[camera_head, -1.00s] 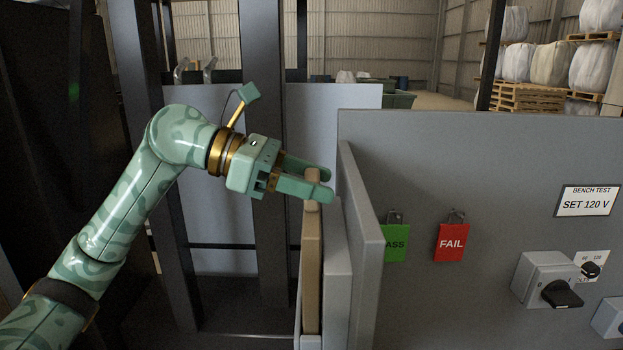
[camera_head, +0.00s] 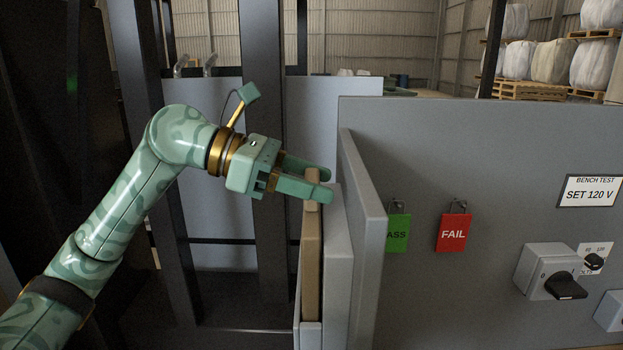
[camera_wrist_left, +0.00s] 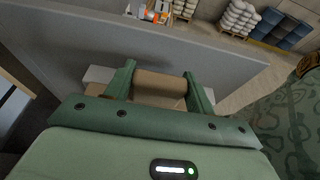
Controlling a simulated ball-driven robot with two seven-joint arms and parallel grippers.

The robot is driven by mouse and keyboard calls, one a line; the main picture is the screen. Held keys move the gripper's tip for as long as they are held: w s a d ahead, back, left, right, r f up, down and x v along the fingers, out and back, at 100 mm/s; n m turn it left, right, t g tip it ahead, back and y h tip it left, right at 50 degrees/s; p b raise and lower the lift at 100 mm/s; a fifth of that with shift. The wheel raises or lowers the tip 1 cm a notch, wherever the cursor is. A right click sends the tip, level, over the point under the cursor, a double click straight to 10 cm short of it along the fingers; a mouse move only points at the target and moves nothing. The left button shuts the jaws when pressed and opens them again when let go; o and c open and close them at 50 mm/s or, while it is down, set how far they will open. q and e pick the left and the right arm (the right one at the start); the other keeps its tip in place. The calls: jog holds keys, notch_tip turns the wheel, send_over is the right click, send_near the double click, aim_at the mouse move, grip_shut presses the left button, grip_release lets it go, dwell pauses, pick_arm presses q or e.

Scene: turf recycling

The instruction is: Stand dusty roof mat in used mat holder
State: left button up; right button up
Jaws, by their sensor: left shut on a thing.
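The roof mat (camera_head: 312,260) is a tan, narrow upright slab in the head view. My left gripper (camera_head: 326,184) is shut on its top part, one finger on each side. The mat also shows between the fingers in the wrist view (camera_wrist_left: 160,84). The mat holder (camera_head: 338,270) appears as pale grey upright walls just right of the mat, with a low grey edge in front of the mat's lower end. That edge hides the mat's bottom, so I cannot tell whether it rests on anything. My right gripper is not in view.
A taller grey panel (camera_head: 480,150) stands to the right, with a green tag (camera_head: 397,232), a red FAIL tag (camera_head: 453,232) and a rotary switch (camera_head: 550,272). Dark posts (camera_head: 262,150) stand behind my left arm. Pallets with white sacks are far back.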

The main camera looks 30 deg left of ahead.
pick_arm(q)
jog(key=shift+f+b, duration=0.3)
jog(key=shift+f, duration=0.05)
jog(key=o, duration=1.2)
jog(key=shift+o, duration=0.2)
jog(key=b+v, duration=0.4)
jog(key=v, duration=1.2)
jog(key=shift+a, duration=0.2)
jog(key=shift+s, duration=0.1)
